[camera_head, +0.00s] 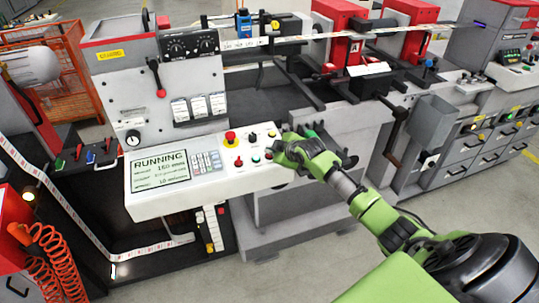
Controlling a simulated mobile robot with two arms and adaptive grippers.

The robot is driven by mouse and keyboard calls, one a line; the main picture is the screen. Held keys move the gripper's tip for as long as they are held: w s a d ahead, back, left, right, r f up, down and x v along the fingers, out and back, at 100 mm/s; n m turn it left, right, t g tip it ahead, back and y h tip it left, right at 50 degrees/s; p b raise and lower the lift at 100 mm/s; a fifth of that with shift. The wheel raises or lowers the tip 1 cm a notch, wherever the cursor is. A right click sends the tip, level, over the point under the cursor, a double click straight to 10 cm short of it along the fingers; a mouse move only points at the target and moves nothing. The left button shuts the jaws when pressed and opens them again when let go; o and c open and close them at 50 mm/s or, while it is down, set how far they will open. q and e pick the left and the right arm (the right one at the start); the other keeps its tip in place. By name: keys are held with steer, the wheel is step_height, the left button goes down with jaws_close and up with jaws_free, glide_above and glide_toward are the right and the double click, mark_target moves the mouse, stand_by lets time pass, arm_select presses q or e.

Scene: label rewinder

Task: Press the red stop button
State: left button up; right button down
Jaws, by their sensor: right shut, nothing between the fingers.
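The white control panel (150,204) of the label rewinder carries a large red mushroom button (230,136) on a yellow base. Which red one is the stop button, I cannot read. The panel's display (159,171) reads RUNNING. My right gripper (283,151) is shut and empty over the panel's right end, right of the buttons and apart from the mushroom button. It may hide part of the panel there. My left gripper is not in view.
The machine body with dials (188,44) rises behind the panel. Rollers and red units (338,20) stand behind my right gripper. A grey box (431,122) and crank stand to its right. An orange cage and coiled orange hose (55,262) are at the left. Grey floor is open in front.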

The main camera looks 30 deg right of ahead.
steer(key=shift+f+b, duration=0.3)
steer(key=shift+f, duration=0.25)
stand_by(0.4)
steer(key=shift+r, duration=0.15)
steer(key=shift+s+r+p, duration=0.1)
steer(key=shift+r+p, duration=0.65)
steer(key=shift+p, duration=0.2)
steer(key=r+p, duration=0.5)
steer(key=shift+s+a, duration=0.1)
steer(key=shift+s, duration=0.25)
stand_by(0.4)
